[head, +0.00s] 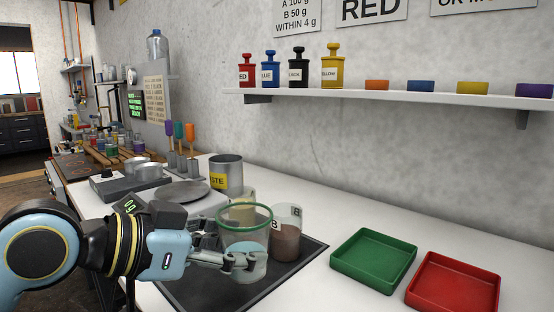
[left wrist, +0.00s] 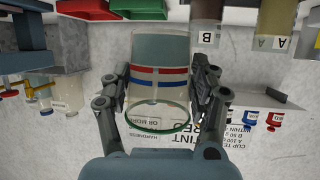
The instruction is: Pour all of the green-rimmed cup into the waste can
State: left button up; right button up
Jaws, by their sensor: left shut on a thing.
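The clear green-rimmed cup (head: 245,218) stands upright over the dark mat in the head view. My left gripper (head: 244,262) is shut on its lower side. In the left wrist view the same cup (left wrist: 158,85) sits between both fingers, with red and blue bands and the green rim toward the picture's bottom. The cup's lower part looks pale; I cannot tell how much it holds or whether its base touches the mat. The grey waste can (head: 227,173), with a yellow label partly hidden, stands behind the cup. My right gripper is not in view.
Beaker B (head: 287,242) with brown contents stands close right of the cup. A yellowish beaker (left wrist: 275,22), marked A, is partly hidden behind the cup in the head view. A green tray (head: 374,260) and a red tray (head: 453,285) lie right. Clear white bench lies behind them.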

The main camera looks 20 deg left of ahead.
aim_at(226, 171)
jog(key=j+z, duration=0.95)
jog(key=k+j+z, duration=0.2)
jog(key=j+z, duration=0.3)
jog(key=k+j, duration=0.15)
jog(key=j, duration=0.25)
jog(key=k+j+z, duration=0.1)
jog(key=j, duration=0.35)
jog(key=k+j, duration=0.3)
jog(key=k+j+z, duration=0.1)
jog(key=j, duration=0.4)
jog(key=i+j, duration=0.15)
jog(key=i, duration=0.15)
